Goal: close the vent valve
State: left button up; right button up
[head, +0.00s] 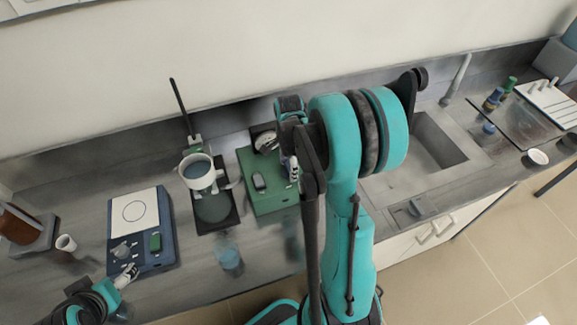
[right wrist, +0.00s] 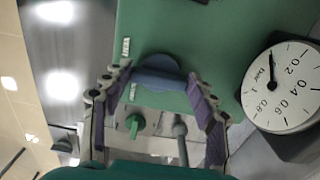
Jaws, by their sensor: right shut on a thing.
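A green box (head: 262,204) stands on the bench near the middle of the head view, partly hidden by my right arm. In the right wrist view, a blue valve handle (right wrist: 158,79) sticks out from the green housing. My right gripper (right wrist: 160,72) has its purple-padded fingers on either side of this handle and is shut on it. In the head view the right gripper (head: 291,166) is small and the handle is hidden. A green knob (right wrist: 133,125) shows between the fingers. My left gripper (head: 126,276) is at lower left; its opening is too small to judge.
A round gauge (right wrist: 284,86) sits beside the green box. To the left are a mug (head: 198,173) on a black stand (head: 213,212) and a blue instrument (head: 142,235). A glass (head: 229,260) stands in front. A sink (head: 436,142) lies right.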

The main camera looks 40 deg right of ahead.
jog(key=shift+n, duration=0.3)
jog(key=n+b, duration=0.1)
jog(key=n, duration=0.2)
jog(key=shift+s+n, duration=0.1)
jog(key=shift+n, duration=0.3)
jog(key=n, duration=0.4)
jog(key=shift+s+n+b, duration=0.1)
jog(key=shift+n+b, duration=0.2)
jog(key=shift+b, duration=0.1)
jog(key=n, duration=0.4)
jog(key=shift+d, duration=0.1)
jog(key=shift+s+d+n+b, duration=0.1)
jog(key=shift+n+b, duration=0.35)
jog(key=shift+n, duration=1.75)
jog(key=o, duration=1.2)
jog(key=shift+c, duration=0.2)
